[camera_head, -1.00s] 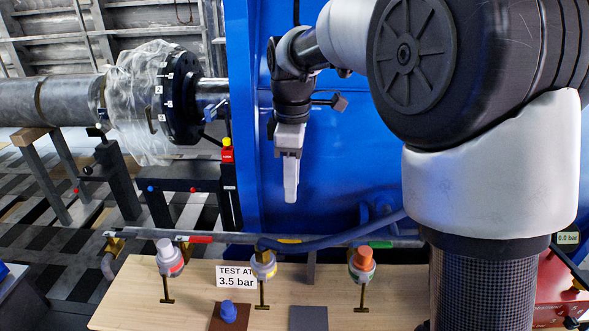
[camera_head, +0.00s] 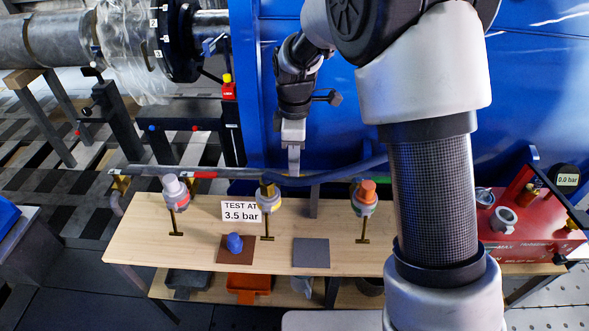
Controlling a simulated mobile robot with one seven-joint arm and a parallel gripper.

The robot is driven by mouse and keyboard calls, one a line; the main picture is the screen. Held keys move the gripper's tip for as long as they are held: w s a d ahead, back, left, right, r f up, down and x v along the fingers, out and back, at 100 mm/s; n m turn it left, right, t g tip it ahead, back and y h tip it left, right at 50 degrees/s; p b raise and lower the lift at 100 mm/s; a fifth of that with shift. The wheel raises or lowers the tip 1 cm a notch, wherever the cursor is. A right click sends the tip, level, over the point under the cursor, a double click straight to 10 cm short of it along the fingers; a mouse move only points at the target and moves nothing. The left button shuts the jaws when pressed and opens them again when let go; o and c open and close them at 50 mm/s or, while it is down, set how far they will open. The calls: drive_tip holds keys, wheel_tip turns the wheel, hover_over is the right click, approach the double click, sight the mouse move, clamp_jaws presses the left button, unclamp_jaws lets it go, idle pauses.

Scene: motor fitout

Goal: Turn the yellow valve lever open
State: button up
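A grey pipe (camera_head: 150,170) runs above the wooden bench, with a red, a yellow and a green strip along it. The yellow strip (camera_head: 275,179), apparently the yellow lever, lies along the pipe above the middle fitting (camera_head: 269,203), which has a yellow band. Part of it is hidden by my gripper and a blue hose. My gripper (camera_head: 293,172) points down, its fingertips appearing just above or behind the yellow strip. I cannot tell if they touch. The fingers are seen edge-on as one, so their opening is unclear.
A bench (camera_head: 140,235) bears a "TEST AT 3.5 bar" sign (camera_head: 241,211), a blue-capped part (camera_head: 234,242) and a grey pad (camera_head: 311,253). A white-capped fitting (camera_head: 175,189) and an orange-capped fitting (camera_head: 365,197) flank the middle one. A red pump unit (camera_head: 530,235) reads 0.0 bar. A blue wall (camera_head: 350,110) stands behind.

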drive_tip(key=shift+f, duration=1.3)
clamp_jaws()
